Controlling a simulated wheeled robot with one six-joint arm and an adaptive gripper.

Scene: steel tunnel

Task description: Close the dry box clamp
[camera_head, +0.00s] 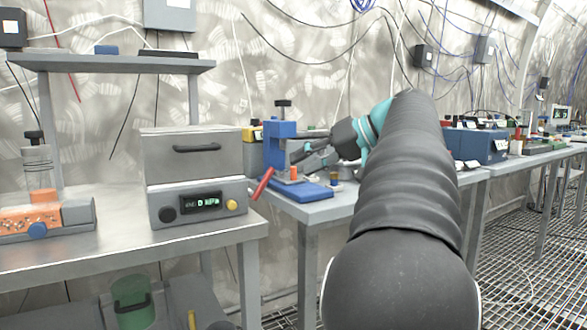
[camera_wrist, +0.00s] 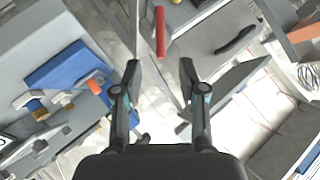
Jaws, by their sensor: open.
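The dry box (camera_head: 160,165) is a grey box with a black handle on its front, above a panel with a lit display, on the left bench. A red bar-shaped lever (camera_head: 262,184), which looks like its clamp, slants up and outward at the box's right side. In the wrist view the red lever (camera_wrist: 160,32) lies beyond the fingertips, in line with the gap between them. My gripper (camera_head: 306,149) is open and empty, to the right of the lever and apart from it. Its two fingers also show in the wrist view (camera_wrist: 159,68).
A blue stand (camera_head: 280,143) with an orange piece and blue base (camera_head: 300,190) stands on the middle bench, close behind or beside my gripper. A shelf (camera_head: 110,64) is above the left bench. An orange-and-grey device (camera_head: 35,218) sits far left. A gap separates the benches.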

